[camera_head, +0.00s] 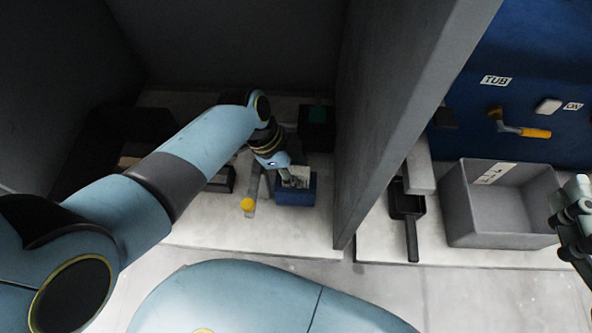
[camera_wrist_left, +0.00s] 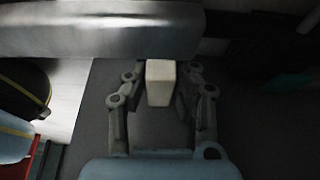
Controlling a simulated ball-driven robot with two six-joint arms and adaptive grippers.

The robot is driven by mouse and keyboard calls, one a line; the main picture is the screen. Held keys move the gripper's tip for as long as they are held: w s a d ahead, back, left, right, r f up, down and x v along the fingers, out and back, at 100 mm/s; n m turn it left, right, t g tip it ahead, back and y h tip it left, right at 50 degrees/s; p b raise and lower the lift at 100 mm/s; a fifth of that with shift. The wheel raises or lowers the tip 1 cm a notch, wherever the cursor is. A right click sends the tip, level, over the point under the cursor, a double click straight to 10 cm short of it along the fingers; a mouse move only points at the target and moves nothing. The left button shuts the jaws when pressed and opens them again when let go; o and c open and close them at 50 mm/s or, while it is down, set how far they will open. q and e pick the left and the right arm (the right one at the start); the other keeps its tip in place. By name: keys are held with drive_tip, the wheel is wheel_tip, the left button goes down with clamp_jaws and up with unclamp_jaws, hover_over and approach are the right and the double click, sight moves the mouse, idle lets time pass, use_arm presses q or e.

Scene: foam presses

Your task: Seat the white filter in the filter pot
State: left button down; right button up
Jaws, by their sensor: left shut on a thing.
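My left gripper (camera_head: 285,172) reaches down into the grey-walled bay, at the rear edge of a small blue box (camera_head: 296,196). In the left wrist view, my left gripper (camera_wrist_left: 160,88) is shut on a pale, block-shaped piece, the white filter (camera_wrist_left: 160,72). A pale grey patch shows at the blue box's top, partly hidden by the gripper. I cannot tell whether the filter touches the box, or whether this box is the filter pot. My right gripper (camera_head: 577,222) is at the right edge, partly cut off; its jaw state is unclear.
A yellow-ended lever (camera_head: 248,204) stands left of the blue box. A dark box (camera_head: 317,135) is behind it. A tall grey partition (camera_head: 385,110) closes the bay on the right. Beyond it are a black scoop (camera_head: 409,210) and an open grey tub (camera_head: 497,225).

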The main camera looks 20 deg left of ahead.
use_arm(q)
drive_tip(key=shift+f, duration=0.1)
use_arm(e)
drive_tip(key=shift+w+r, duration=0.1)
drive_tip(key=shift+r, duration=0.1)
use_arm(q)
drive_tip(key=c, duration=1.1)
unclamp_jaws()
use_arm(e)
drive_tip(key=shift+w+r, duration=0.1)
drive_tip(key=shift+r, duration=0.05)
